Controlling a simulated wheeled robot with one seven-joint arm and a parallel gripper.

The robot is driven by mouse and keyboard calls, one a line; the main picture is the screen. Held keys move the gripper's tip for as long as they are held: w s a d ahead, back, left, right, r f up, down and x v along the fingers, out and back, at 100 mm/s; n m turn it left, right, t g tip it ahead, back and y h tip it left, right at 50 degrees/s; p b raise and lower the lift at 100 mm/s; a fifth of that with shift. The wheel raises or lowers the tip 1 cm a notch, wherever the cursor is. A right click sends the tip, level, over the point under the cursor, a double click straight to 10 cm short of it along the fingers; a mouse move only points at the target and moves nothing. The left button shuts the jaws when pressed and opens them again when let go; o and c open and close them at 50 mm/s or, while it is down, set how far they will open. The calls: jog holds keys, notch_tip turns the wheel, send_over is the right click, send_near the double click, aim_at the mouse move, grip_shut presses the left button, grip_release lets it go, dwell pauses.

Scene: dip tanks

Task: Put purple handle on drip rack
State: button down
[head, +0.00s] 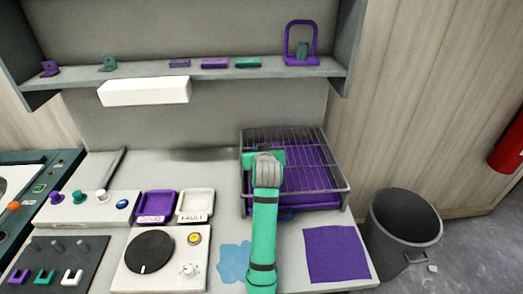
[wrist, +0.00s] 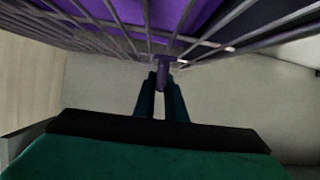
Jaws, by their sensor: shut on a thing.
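The drip rack (head: 318,150) is a wire grid over a purple tray at the back right of the bench. My teal gripper (head: 262,157) is over the rack's left part. In the wrist view my gripper (wrist: 162,88) is shut on the purple handle (wrist: 163,68), a small piece seen at its fingertips. The rack's wires (wrist: 115,35) run across the top of that view, close to the handle. I cannot tell whether the handle touches them. The handle is hidden behind my gripper in the head view.
The rack's right part looks clear. A shelf (head: 150,67) above holds several purple and teal pieces. A purple tray (head: 155,205), a white tray (head: 195,205) and a turntable unit (head: 190,243) stand left of my arm. A purple mat (head: 336,253) and grey bin (head: 404,225) are right.

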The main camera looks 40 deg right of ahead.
jog(key=shift+f, duration=0.4)
jog(key=shift+f, duration=0.15)
jog(key=c, duration=1.8)
grip_release()
jog(key=shift+r, duration=0.2)
jog(key=v, duration=1.2)
jog(key=shift+f, duration=0.1)
